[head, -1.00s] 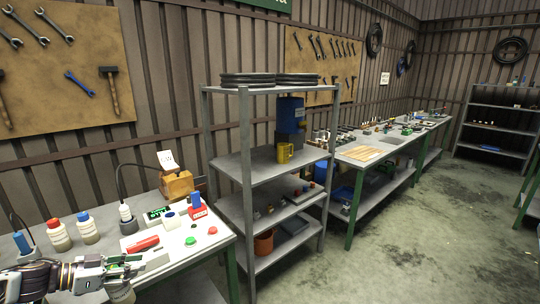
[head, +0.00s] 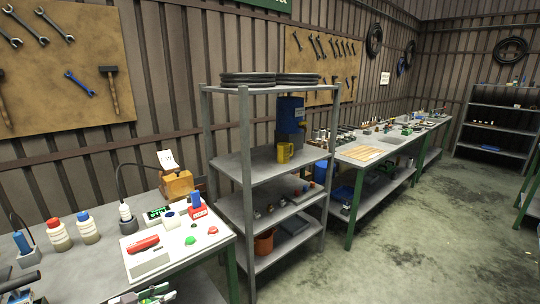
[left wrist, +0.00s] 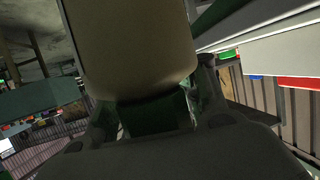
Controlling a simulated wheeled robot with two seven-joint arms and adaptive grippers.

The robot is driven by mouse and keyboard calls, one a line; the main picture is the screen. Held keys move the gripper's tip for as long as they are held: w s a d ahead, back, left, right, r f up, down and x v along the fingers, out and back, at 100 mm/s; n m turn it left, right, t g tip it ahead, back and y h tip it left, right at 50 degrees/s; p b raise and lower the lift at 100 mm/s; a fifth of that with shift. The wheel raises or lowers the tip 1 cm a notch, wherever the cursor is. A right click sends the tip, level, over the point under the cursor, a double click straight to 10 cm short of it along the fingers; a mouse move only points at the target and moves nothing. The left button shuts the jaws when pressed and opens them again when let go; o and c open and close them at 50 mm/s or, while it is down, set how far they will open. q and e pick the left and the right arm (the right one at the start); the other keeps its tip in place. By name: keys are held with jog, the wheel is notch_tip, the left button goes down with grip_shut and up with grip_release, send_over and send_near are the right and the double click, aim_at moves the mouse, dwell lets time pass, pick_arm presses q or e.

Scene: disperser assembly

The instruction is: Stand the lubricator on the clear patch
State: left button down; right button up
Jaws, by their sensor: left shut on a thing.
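My left gripper (head: 146,295) is at the bottom edge of the head view, low in front of the near bench and partly cut off. In the left wrist view its fingers (left wrist: 155,108) are closed around a beige, round-bottomed cylinder, which I take to be the lubricator (left wrist: 135,45). Its upper part runs out of that view, and it cannot be made out clearly in the head view. I cannot tell which spot is the clear patch. The near bench (head: 85,272) has bare grey surface at its front left. My right gripper is not in view.
A red-capped bottle (head: 59,236) and a blue-capped bottle (head: 87,229) stand at the bench's back left. A light block with a red tool (head: 143,244) lies near the front. Green and red caps, a wooden block (head: 178,186) and a metal shelf (head: 247,190) are to the right.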

pick_arm(q)
jog(key=s+d+f+n+t+y, duration=0.2)
jog(key=s+d+n+y, duration=0.1)
jog(key=d+n+y, duration=0.4)
jog(key=d+y, duration=0.1)
jog(key=d, duration=0.2)
jog(key=shift+d+f+t, duration=0.3)
jog(key=shift+f+t, duration=0.1)
dwell(0.6)
jog(key=shift+n, duration=0.3)
jog(key=shift+r, duration=0.1)
dwell(0.4)
